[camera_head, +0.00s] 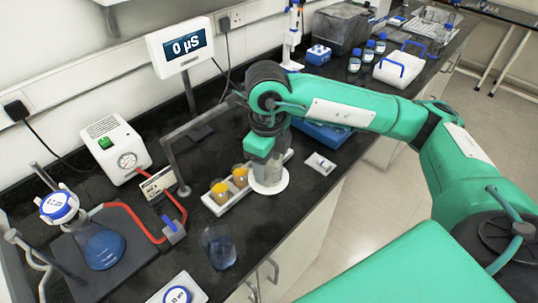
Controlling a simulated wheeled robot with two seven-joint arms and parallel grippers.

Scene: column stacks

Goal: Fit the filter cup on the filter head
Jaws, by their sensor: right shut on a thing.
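My right gripper (265,146) points down at the middle of the bench, shut on a clear, cup-like vessel (268,171). This looks like the filter cup; its upper part is mostly hidden by the gripper. A white round disc (269,187) shows at its lower end; I cannot tell whether it touches the bench. The filter head (58,205), with a blue and white round top, sits on the flask (101,246) of blue liquid at the far left, well apart from the gripper. My left gripper is not in view.
A rack with amber-topped jars (225,199) stands just left of the gripper. A clear bluish beaker (219,248) is near the front edge. A red hose (145,229) runs beside the flask toward the white pump (117,152). A meter display (181,47) stands behind.

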